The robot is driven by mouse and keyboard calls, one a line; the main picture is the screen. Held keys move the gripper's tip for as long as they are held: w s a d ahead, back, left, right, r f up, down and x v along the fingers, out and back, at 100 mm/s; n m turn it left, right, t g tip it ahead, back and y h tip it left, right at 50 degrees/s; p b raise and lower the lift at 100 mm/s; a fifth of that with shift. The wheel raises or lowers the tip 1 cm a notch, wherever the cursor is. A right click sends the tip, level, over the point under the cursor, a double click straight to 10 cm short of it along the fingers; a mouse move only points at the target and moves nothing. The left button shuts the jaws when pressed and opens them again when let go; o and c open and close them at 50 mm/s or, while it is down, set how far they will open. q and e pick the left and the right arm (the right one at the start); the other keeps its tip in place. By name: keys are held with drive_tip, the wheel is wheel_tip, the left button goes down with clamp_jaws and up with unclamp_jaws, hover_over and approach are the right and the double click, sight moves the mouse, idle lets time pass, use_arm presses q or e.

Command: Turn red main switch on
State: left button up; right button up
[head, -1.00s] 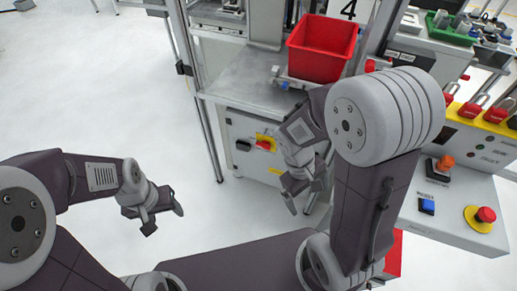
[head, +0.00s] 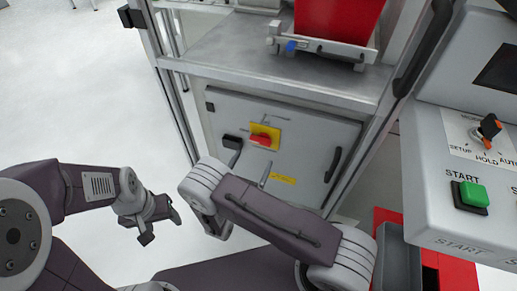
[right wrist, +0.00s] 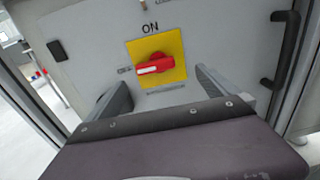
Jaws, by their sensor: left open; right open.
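The red main switch (head: 261,140) is a red rotary knob on a yellow plate on the grey cabinet door. In the right wrist view the red knob (right wrist: 155,65) lies nearly level, its white mark toward the left. The word ON stands above the yellow plate. My right gripper (right wrist: 163,90) is open and empty, facing the door, with the knob ahead of and between its fingers, apparently not touching. In the head view my right arm reaches to just below the switch. My left gripper (head: 160,222) is open and empty over the floor at left.
A black handle (head: 333,165) is on the door's right side. A metal shelf (head: 225,55) with a red bin (head: 335,20) is above the cabinet. A control panel with a green START button (head: 473,194) stands at right. Floor at left is clear.

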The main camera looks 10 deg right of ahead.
sight(259, 143)
drive_tip(key=shift+t, duration=0.3)
drive_tip(key=x, duration=0.2)
drive_tip(key=b+x, duration=0.1)
drive_tip(key=x, duration=0.5)
drive_tip(key=shift+w+a+f+b, duration=0.2)
drive_tip(key=shift+a+f+b, duration=0.15)
drive_tip(key=shift+f, duration=0.05)
drive_tip(key=shift+w+d+r, duration=0.1)
drive_tip(key=shift+w+d, duration=0.1)
drive_tip(key=shift+w, duration=0.15)
drive_tip(key=c, duration=1.4)
